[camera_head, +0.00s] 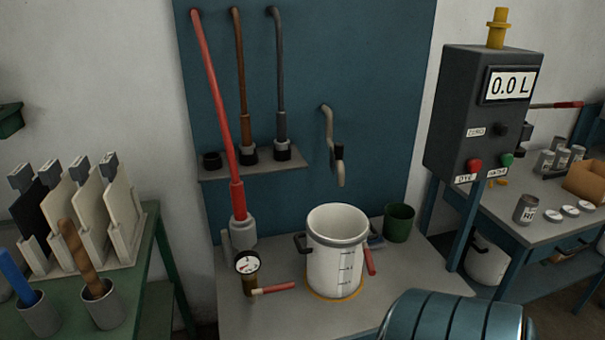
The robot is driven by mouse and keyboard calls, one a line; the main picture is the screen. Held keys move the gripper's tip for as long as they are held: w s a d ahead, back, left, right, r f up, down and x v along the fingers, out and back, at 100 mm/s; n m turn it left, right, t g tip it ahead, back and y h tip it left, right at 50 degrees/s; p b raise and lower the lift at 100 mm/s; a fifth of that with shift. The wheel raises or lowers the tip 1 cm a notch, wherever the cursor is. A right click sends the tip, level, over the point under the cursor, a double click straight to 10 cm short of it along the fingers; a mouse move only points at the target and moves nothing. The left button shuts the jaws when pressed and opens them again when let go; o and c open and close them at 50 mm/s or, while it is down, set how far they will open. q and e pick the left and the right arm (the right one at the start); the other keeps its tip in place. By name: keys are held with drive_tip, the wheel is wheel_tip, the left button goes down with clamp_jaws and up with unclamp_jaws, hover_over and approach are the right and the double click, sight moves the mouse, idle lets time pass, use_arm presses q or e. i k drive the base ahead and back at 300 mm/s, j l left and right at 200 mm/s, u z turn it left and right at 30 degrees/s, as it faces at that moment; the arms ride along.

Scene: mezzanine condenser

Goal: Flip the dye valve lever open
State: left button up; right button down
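No lever in view carries a readable dye label. A brass fitting with a round gauge (247,263) stands on the grey bench, and a red-handled lever (277,288) points right from it, roughly level. Another red handle (370,262) hangs at the right side of the white pot (335,250), tilted down. A red-tipped lever (556,105) sticks out to the right behind the dark control box (482,115). The box reads 0.0 L and has a red button (474,166) labelled DYE. Neither of my grippers is in view; a teal part of my arm shows at the bottom.
A bent spout (336,150) hangs above the pot. A red pipe (215,100) runs down the blue panel (370,60). A green cup (398,222) stands behind the pot. Racked plates (90,215) stand left; the right table (540,228) holds cans.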

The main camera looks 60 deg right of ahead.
sight(272, 289)
drive_tip(key=z, duration=1.55)
